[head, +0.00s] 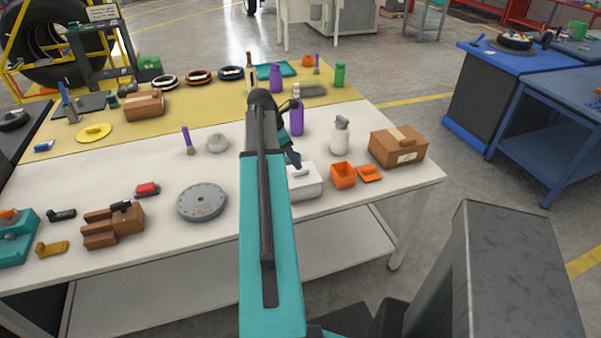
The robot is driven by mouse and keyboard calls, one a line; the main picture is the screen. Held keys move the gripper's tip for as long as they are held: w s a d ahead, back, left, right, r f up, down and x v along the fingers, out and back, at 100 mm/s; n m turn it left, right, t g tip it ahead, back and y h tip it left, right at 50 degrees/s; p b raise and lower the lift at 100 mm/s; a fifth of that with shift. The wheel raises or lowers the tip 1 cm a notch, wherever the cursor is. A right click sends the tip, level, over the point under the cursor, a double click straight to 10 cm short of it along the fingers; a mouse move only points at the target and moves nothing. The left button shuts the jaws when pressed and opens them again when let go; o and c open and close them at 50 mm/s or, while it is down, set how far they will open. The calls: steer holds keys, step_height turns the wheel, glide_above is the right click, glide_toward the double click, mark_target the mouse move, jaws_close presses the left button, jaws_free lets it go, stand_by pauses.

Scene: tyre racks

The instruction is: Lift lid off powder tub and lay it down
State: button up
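A white box-shaped tub (306,187) stands near the front edge of the white table, partly hidden behind my arm. A small grip shows on its top, which looks like a lid (302,170) sitting on it. I cannot tell for certain that this is the powder tub. My gripper (294,160) points down just above the tub's back left part, mostly hidden by my teal arm. Whether its fingers are open or touch the lid cannot be made out.
An open orange box (343,176) and an orange piece (369,173) stand right of the tub. A purple bottle (297,120), a white bottle (340,136) and a cardboard box (398,146) stand behind. A grey disc (202,202) lies left. Bare table shows between the disc and the grey dome (217,143).

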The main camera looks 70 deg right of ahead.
mark_target(300, 173)
steer(key=shift+f, duration=0.1)
stand_by(0.3)
steer(key=shift+p+x, duration=0.95)
steer(key=shift+x, duration=1.55)
steer(key=shift+c, duration=0.3)
jaws_close()
